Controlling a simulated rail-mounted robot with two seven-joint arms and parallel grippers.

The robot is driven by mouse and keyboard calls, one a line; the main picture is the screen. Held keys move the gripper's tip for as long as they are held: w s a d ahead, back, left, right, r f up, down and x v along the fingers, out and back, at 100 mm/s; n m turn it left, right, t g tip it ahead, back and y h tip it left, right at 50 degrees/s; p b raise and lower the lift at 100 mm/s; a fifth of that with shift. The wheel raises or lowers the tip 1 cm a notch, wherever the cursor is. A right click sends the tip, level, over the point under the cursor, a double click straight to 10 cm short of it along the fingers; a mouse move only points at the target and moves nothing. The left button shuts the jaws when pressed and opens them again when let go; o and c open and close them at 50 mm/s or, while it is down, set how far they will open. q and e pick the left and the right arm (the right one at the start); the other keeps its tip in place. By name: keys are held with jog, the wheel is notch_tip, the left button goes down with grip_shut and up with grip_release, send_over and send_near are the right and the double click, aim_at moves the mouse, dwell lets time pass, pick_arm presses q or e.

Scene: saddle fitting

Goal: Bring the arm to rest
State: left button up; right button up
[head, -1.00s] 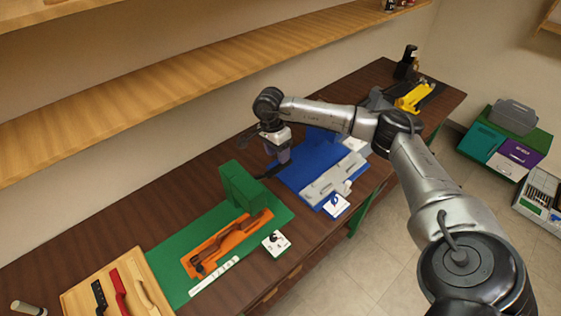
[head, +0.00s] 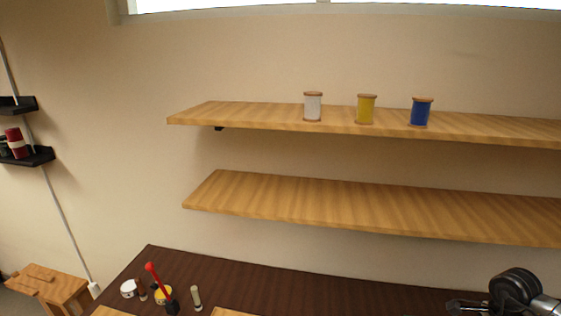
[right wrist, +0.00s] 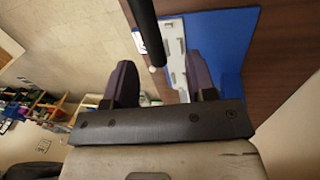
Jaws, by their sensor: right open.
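My right arm shows at the lower right edge of the head view, with part of its wrist (head: 515,291) above the dark workbench (head: 250,285). In the right wrist view my right gripper (right wrist: 163,75) has its two dark fingers apart, with nothing held between them. Beyond the fingers lie a blue mat (right wrist: 228,42) and a pale grey fixture (right wrist: 176,50) on the bench. A dark rod (right wrist: 146,28) with a light tip crosses the view between the fingers. My left gripper is not in view.
Two wooden shelves line the wall; the upper shelf (head: 260,117) holds white (head: 313,107), yellow (head: 366,110) and blue (head: 420,112) spools. The lower shelf (head: 350,203) looks bare. A red-handled tool (head: 158,280) and small pots stand at the bench's left end. A wooden stool (head: 50,285) stands beyond.

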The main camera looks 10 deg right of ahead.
jog(key=w+a+r+m+t+y, duration=0.3)
jog(key=w+a+r+m+t, duration=0.15)
jog(key=w+t, duration=0.2)
jog(key=w+a+r+m+t+y, duration=0.3)
jog(key=w+a+r+t, duration=0.25)
jog(key=w, duration=0.25)
notch_tip(320, 180, up, 21)
jog(key=a+m+t+h, duration=0.1)
jog(key=m+t+h, duration=1.1)
jog(key=m, duration=1.2)
jog(key=s+a+f+m+g+y+p, duration=0.1)
jog(key=s+a+f+m+g, duration=0.4)
jog(key=f, duration=0.3)
jog(key=s+a+f+m+g+y+p, duration=0.1)
jog(key=s+a+f+m+g, duration=0.1)
jog(key=s+a+f+m, duration=0.35)
jog(key=s+a+f+m+g+y+p, duration=0.15)
jog(key=s+a+f+m+g, duration=0.35)
jog(key=f, duration=0.6)
jog(key=s+a+f+g+y+p, duration=0.1)
jog(key=s+f+g, duration=0.2)
jog(key=s+f, duration=0.4)
jog(key=s+a+f+g+y+p, duration=0.1)
jog(key=s+f, duration=0.7)
jog(key=s, duration=0.8)
jog(key=shift+s+a+f+m+g+p, duration=0.35)
jog(key=shift+a+g+p, duration=0.3)
jog(key=shift+g, duration=0.55)
